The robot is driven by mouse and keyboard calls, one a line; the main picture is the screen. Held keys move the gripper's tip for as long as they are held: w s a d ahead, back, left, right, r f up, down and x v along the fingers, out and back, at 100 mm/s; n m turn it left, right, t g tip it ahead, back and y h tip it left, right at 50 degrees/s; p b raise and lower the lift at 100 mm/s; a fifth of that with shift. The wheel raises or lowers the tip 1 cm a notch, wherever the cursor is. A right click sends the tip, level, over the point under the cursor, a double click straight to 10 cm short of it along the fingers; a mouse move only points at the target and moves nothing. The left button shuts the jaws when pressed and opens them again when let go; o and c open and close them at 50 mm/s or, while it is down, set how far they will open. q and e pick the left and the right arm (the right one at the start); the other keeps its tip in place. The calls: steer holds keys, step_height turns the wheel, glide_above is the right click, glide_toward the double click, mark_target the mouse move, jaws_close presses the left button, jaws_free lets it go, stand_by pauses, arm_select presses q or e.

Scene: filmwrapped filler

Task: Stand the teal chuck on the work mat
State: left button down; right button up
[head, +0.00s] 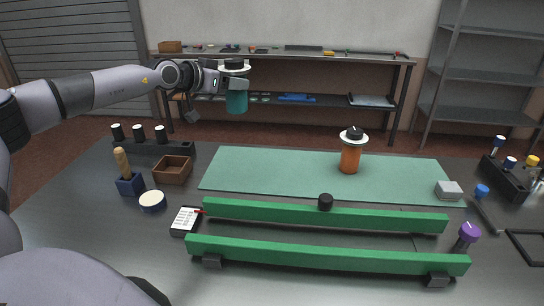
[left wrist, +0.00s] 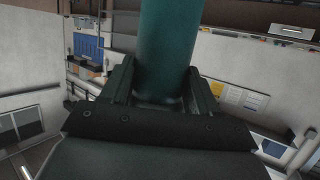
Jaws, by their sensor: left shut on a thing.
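The teal chuck (head: 237,98) has a teal cylindrical body with a white ring and dark top. My left gripper (head: 236,80) is shut on it and holds it upright in the air, above the table's far left part. In the left wrist view the teal body (left wrist: 168,45) stands between the two fingers (left wrist: 160,90). The green work mat (head: 290,173) lies on the table to the right of and below the held chuck. An orange chuck (head: 350,155) with a white ring and dark top stands upright on the mat. My right gripper is not in view.
Two long green rails (head: 325,261) run across the table in front of the mat. A dark rack (head: 153,148), a brown box (head: 173,170) and a brush in a blue holder (head: 130,185) are at left. A grey block (head: 448,190) sits at the mat's right end. The mat's left part is clear.

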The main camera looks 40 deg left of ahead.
arm_select(q)
steer(key=shift+f, duration=9.7)
steer(key=shift+f, duration=0.1)
steer(key=shift+c, duration=1.3)
jaws_free()
steer(key=shift+f, duration=0.2)
